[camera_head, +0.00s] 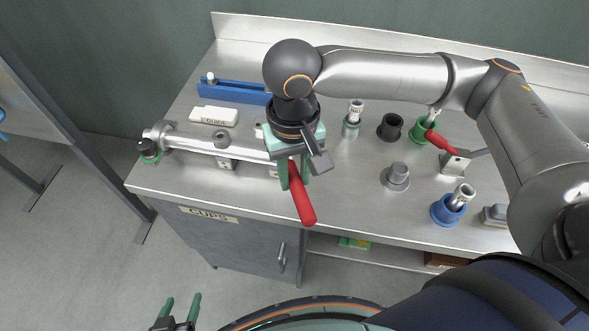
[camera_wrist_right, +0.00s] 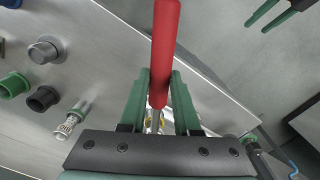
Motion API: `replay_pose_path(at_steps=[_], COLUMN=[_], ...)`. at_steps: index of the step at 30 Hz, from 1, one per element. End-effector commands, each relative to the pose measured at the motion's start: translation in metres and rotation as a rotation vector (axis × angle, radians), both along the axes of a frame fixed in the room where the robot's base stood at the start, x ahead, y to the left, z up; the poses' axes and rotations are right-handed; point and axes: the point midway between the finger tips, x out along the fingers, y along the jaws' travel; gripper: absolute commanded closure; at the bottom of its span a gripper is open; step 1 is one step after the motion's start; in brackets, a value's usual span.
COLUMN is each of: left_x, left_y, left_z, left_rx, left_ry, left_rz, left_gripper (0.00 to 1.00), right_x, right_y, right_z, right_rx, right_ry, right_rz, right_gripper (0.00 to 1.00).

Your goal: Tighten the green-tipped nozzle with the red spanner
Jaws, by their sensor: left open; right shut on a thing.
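My right gripper (camera_head: 290,170) is shut on the red spanner (camera_head: 303,197) above the front of the bench. Its red handle points toward the front edge. In the right wrist view, the red handle (camera_wrist_right: 166,50) and grey shank lie between the green fingers (camera_wrist_right: 157,105); the spanner's head is hidden. A horizontal metal tube (camera_head: 215,144) ends at the left in a green-ringed, dark-tipped nozzle (camera_head: 149,152), apart from the spanner. My left gripper (camera_head: 178,312) is open and empty, low in front of the bench.
A nozzle with a green ring (camera_head: 351,127) stands on the bench. To the right are a black cup (camera_head: 390,127), a green cup (camera_head: 417,132), a blue cup (camera_head: 441,213) and another red-handled tool (camera_head: 439,141). A white block (camera_head: 214,116) and blue rail (camera_head: 237,92) lie behind the tube.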

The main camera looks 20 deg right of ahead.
Motion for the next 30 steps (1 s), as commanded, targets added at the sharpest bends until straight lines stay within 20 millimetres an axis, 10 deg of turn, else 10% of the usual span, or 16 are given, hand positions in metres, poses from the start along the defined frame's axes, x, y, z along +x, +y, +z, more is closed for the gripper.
replay_pose_path(at_steps=[30], left_x=[0.001], left_y=[0.000], left_z=[0.015], left_rx=[-0.001], left_ry=[-0.003], left_rz=[0.000], left_gripper=[0.33], right_x=[0.000], right_y=[0.000], right_z=[0.001], right_rx=[0.000], right_ry=[0.000], right_rz=[0.000], right_gripper=[1.00])
